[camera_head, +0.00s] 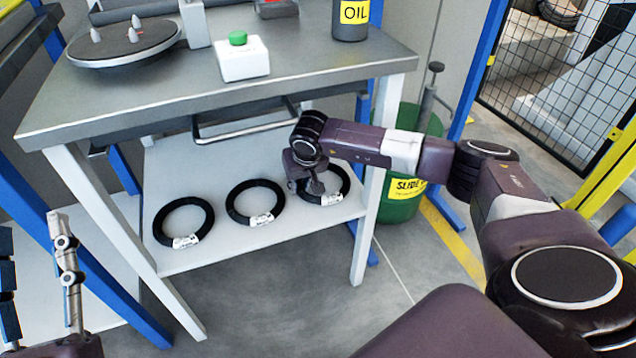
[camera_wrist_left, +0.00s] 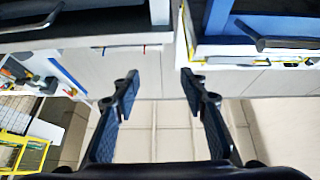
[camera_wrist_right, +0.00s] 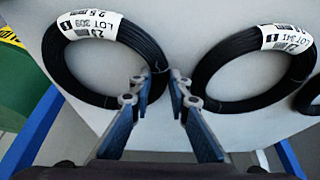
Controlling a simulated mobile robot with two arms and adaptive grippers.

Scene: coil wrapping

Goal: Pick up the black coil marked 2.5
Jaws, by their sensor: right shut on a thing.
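Three black coils with white labels lie on the lower shelf (camera_head: 285,247). In the head view my right gripper (camera_head: 312,187) partly covers the coil. The middle coil (camera_head: 234,203) and left coil (camera_head: 160,224) lie apart. My left gripper (camera_wrist_left: 159,90) is open and empty.
The tabletop (camera_head: 318,55) with a front handle (camera_head: 245,132) is above the shelf. A green button box (camera_head: 243,60), turntable (camera_head: 110,50) and OIL can (camera_head: 350,20) stand on it. A green barrel (camera_head: 405,208) stands right of the table leg. The floor in front is clear.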

